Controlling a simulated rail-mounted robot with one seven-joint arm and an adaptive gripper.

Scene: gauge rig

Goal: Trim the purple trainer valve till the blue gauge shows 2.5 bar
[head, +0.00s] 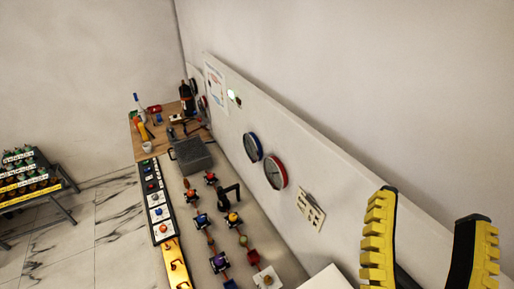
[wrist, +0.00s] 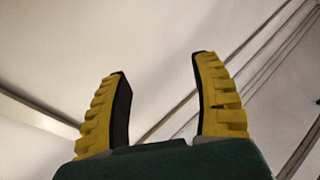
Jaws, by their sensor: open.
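The blue-rimmed gauge (head: 252,147) is on the pale wall panel in the head view, seen at a steep angle; its needle and scale are too small to read. A valve with a purple knob (head: 219,260) stands on the bench near the bottom of the head view, among several other valves. My gripper (head: 432,205) is open and empty at the lower right of the head view, well to the right of the valve and gauge. In the wrist view my open gripper (wrist: 160,65) points at a bare, pale surface; neither valve nor gauge shows there.
A red-rimmed gauge (head: 275,172) is right beside the blue one. Valves with orange (head: 233,217) and red knobs stand on the bench. A grey box (head: 192,155) and a strip of buttons (head: 160,213) are farther left. A rack (head: 30,182) stands at far left.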

